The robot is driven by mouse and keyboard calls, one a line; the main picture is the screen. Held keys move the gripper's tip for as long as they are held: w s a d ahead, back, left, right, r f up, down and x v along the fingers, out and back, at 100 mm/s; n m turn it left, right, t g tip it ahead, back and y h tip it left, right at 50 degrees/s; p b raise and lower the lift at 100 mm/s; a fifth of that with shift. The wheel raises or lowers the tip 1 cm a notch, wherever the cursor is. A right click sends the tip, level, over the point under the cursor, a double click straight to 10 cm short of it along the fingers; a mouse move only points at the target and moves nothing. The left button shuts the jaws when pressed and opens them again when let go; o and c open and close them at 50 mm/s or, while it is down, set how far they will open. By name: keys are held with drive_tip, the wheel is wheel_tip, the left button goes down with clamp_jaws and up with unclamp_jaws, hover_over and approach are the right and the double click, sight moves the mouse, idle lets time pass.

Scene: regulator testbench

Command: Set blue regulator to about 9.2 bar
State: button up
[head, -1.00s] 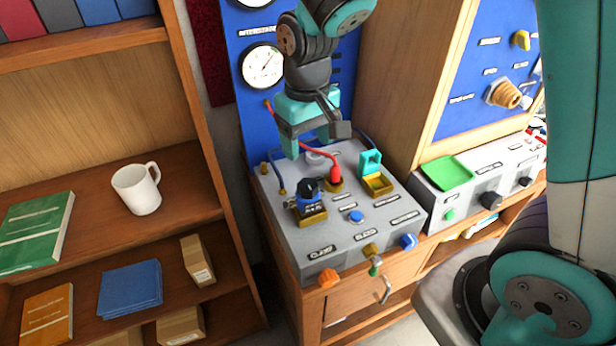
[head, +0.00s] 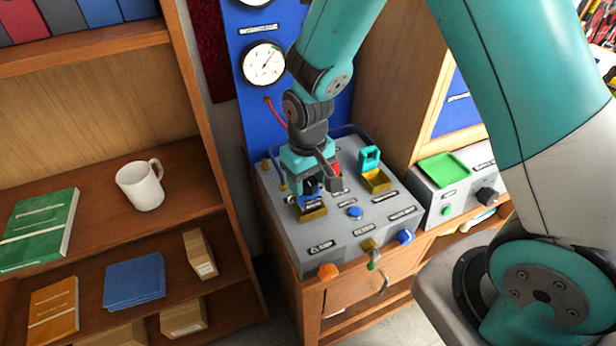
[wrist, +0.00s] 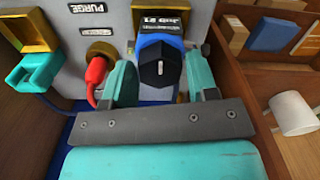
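The blue regulator (head: 313,201) with a black knob stands on the grey bench panel, mostly hidden by my gripper in the head view. In the wrist view its black knob (wrist: 160,68) faces the camera, with the blue body around it. My gripper (wrist: 162,80) is open, pointing down, with one finger on each side of the knob. Narrow gaps seem to remain, though contact is hard to judge. A white round gauge (head: 263,63) on the blue backboard has its needle pointing up and right; its numbers are too small to read.
A red plug with a hose (wrist: 97,75) sits close beside one finger. A teal clasp on a brass block (head: 375,180), a blue button (head: 354,212) and several front knobs are nearby. A shelf with a white mug (head: 140,186) stands left.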

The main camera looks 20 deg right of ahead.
drive_tip(key=c, duration=0.6)
drive_tip(key=shift+n, duration=0.3)
drive_tip(key=n+b, duration=0.1)
drive_tip(key=n, duration=0.8)
drive_tip(key=shift+n, duration=0.5)
drive_tip(key=o, duration=0.9)
drive_tip(key=shift+o, duration=0.2)
drive_tip(key=shift+r+b, duration=0.15)
drive_tip(key=shift+b, duration=0.15)
